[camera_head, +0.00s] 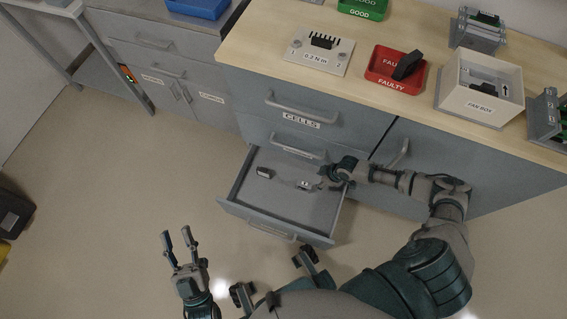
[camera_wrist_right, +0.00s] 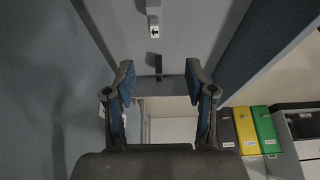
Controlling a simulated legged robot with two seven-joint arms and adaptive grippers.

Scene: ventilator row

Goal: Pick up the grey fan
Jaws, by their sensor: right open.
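The open drawer (camera_head: 288,221) below the CELLS label holds two small things. One is a small grey piece (camera_head: 304,185) with a white label, which looks like the grey fan; in the right wrist view the grey piece (camera_wrist_right: 154,12) shows a black arrow on its label. The other is a dark piece (camera_head: 264,173), further left in the drawer. My right gripper (camera_head: 319,182) is over the drawer's right part, close beside the grey piece. In the wrist view its fingers (camera_wrist_right: 160,75) are apart with nothing held. My left gripper (camera_head: 177,238) is open and empty, left of the drawer.
The worktop (camera_head: 248,45) above carries a 0.2 Nm fixture (camera_head: 320,52), a red FAULTY tray (camera_head: 384,80) with a black piece, a FAN BOX (camera_head: 480,108) and a green GOOD tray (camera_head: 364,12). The drawer's walls surround its contents.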

